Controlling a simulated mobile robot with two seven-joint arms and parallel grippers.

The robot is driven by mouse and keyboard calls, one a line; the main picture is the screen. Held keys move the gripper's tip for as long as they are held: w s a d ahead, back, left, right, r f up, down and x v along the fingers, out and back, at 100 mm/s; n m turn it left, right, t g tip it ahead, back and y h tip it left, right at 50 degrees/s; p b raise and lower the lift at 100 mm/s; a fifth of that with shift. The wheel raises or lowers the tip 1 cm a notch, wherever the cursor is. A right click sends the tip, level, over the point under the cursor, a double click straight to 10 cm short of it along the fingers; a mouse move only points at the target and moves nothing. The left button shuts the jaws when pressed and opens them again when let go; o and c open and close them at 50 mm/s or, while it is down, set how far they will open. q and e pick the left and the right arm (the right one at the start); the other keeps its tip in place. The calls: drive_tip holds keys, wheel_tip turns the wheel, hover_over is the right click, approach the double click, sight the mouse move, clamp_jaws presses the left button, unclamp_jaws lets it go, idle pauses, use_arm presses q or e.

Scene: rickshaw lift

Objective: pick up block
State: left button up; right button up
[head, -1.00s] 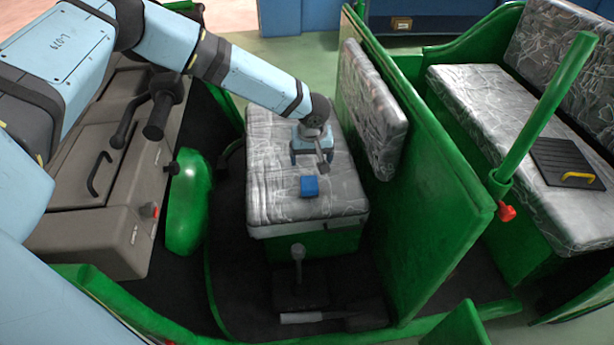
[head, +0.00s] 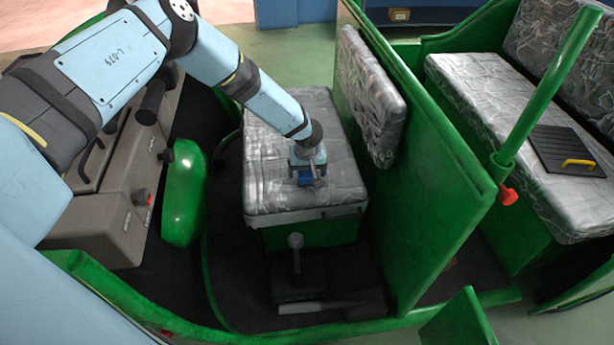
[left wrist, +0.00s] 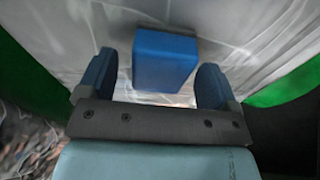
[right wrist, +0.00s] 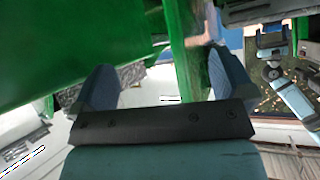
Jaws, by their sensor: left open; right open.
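The blue block (left wrist: 165,62) lies on the grey patterned seat cushion (head: 270,190). In the left wrist view it shows between and just beyond the two blue fingers of my left gripper (left wrist: 160,82), with a gap on each side. In the head view the left gripper (head: 308,180) is over the block, which is mostly hidden by it. The left gripper is open and empty. My right gripper (right wrist: 160,85) shows only in the right wrist view, open and empty, with nothing between its fingers.
A green partition (head: 415,170) with a padded backrest (head: 370,85) stands right of the seat. A lever (head: 296,255) rises in front of it. A rounded green part (head: 184,195) and a grey console (head: 120,190) are on the left.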

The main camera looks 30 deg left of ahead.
use_arm(q)
drive_tip(key=shift+f, duration=0.35)
drive_tip(key=shift+c, duration=0.4)
drive_tip(key=c, duration=0.9)
drive_tip(key=shift+r, duration=0.1)
drive_tip(key=shift+c, duration=0.2)
wheel_tip(320, 180, up, 20)
drive_tip(key=p, duration=0.2)
drive_tip(key=shift+p, duration=0.35)
